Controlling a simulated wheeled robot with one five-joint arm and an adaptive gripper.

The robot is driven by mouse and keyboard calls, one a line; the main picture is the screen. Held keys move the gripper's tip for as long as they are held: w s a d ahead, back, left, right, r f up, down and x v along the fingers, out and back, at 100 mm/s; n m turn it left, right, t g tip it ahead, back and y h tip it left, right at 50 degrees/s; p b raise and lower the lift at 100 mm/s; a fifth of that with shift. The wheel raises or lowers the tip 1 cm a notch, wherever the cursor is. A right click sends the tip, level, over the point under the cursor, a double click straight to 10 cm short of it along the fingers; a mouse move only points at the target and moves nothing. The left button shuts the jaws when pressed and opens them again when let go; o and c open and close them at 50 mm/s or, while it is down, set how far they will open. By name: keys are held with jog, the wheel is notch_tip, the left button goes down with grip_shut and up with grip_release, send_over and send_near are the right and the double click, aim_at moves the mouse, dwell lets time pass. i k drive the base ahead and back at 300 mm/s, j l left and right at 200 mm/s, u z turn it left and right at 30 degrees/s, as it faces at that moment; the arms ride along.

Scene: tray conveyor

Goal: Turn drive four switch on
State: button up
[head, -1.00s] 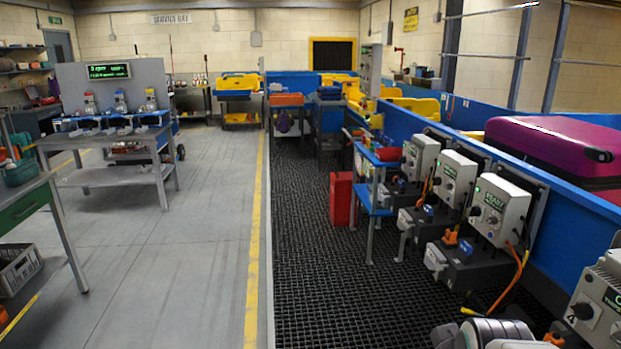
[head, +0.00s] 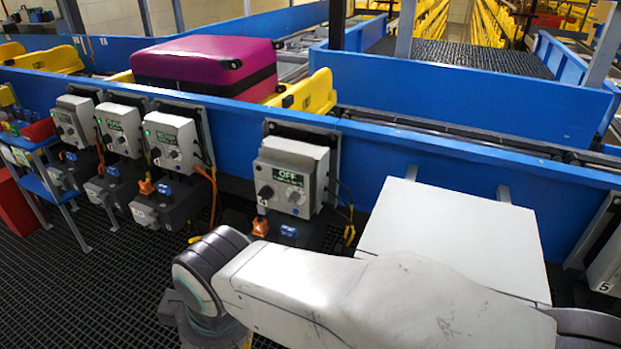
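The drive four control box (head: 291,177) is a pale grey box on the blue conveyor side, in the middle of the head view. Its small screen reads OFF in green. A dark rotary switch (head: 266,192) marked 4 sits at the lower left of its face, and a second knob (head: 294,197) sits to its right. My white and grey arm reaches across the lower right, in front of and below the box. My gripper is not clearly visible; the arm's far end is cut off or hidden at the bottom.
Several similar boxes with lit screens, such as this one (head: 171,142), stand to the left. A box marked 5 (head: 608,265) is at the right edge. A magenta suitcase (head: 205,68) lies on the conveyor behind the blue wall (head: 390,150). Dark grating (head: 60,290) covers the floor, clear at lower left.

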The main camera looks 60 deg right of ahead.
aim_at(266, 193)
jog(key=z, duration=1.65)
